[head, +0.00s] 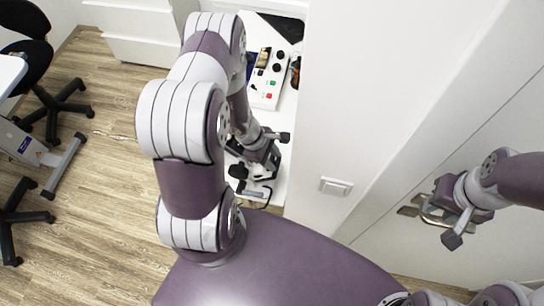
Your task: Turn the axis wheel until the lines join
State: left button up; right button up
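A desk instrument with black and grey parts stands on the white table (279,180), mostly hidden behind my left arm. My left gripper (262,154) is at this instrument, close to or touching it. Its fingers blend with the dark parts, so I cannot tell whether they are open or closed. I cannot make out the axis wheel or the lines. My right gripper (440,212) is at the right, with its fingers apart beside a metal door handle (408,211). It does not visibly hold anything.
A white control box (268,80) with black knobs and coloured buttons lies farther back on the table. A white wall with a switch (336,187) stands right of the table. Black wheeled chair bases (62,105) and wood floor (110,200) are at the left.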

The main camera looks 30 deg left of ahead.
pick_arm(q)
jog(key=shift+s+d+r, duration=0.1)
jog(key=shift+s+d, duration=0.2)
jog(key=shift+d, duration=0.05)
jog(key=shift+w+a, duration=0.15)
grip_shut()
jog(key=b, duration=0.2)
jog(key=f+m+b, duration=0.1)
jog(key=b, duration=0.1)
jog(key=shift+s+f+t, duration=0.1)
jog(key=shift+s+t, duration=0.2)
jog(key=shift+s+r+m+b, duration=0.3)
jog(key=shift+s+b, duration=0.05)
jog(key=shift+b, duration=0.35)
jog(key=shift+r, duration=0.15)
pick_arm(e)
jog(key=f, duration=0.5)
jog(key=shift+s+d, duration=0.15)
jog(key=shift+s, duration=0.05)
pick_arm(q)
grip_release()
